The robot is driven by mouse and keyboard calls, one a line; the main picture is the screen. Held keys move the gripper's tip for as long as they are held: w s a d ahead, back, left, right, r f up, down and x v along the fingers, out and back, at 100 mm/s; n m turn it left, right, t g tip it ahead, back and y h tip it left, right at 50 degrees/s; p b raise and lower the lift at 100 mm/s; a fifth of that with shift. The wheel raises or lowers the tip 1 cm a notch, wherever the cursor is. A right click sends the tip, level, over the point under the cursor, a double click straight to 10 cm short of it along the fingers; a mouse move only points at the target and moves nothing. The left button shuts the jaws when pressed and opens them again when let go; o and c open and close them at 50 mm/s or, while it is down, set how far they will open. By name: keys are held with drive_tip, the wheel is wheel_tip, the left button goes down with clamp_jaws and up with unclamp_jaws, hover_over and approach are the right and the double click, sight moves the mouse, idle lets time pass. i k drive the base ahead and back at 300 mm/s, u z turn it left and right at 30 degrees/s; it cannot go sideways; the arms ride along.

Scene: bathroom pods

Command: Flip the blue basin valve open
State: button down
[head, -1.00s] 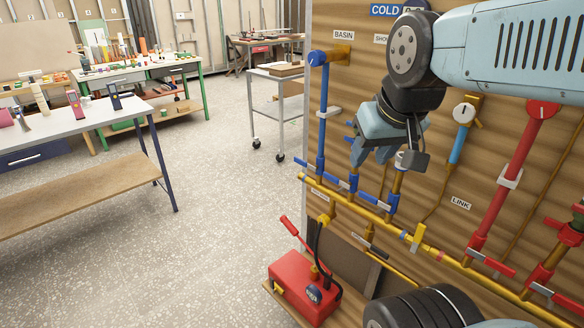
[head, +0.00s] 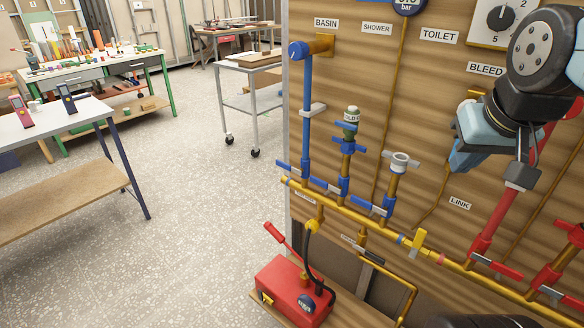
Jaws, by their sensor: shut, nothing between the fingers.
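The basin pipe (head: 307,115) is a blue upright under the BASIN label, at the left edge of the wooden panel. At its foot, the blue basin valve lever (head: 289,168) sticks out to the left, lying roughly along the brass manifold (head: 340,210). My gripper (head: 455,167) is in front of the panel, right of the toilet stub and well to the right of the basin valve. Its fingers point down and left, shut and empty, and touch no valve that I can see.
Similar blue levers sit at the shower stub (head: 346,160) and toilet stub (head: 397,175), between my gripper and the basin valve. A yellow link valve (head: 419,242) and red pipe (head: 505,205) are to the right. A red test pump (head: 293,290) stands below.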

sight(280, 163)
drive_tip(key=u, duration=0.05)
drive_tip(key=k, duration=1.1)
drive_tip(key=u, duration=0.6)
drive_tip(key=i, duration=1.4)
drive_tip(key=z, duration=0.05)
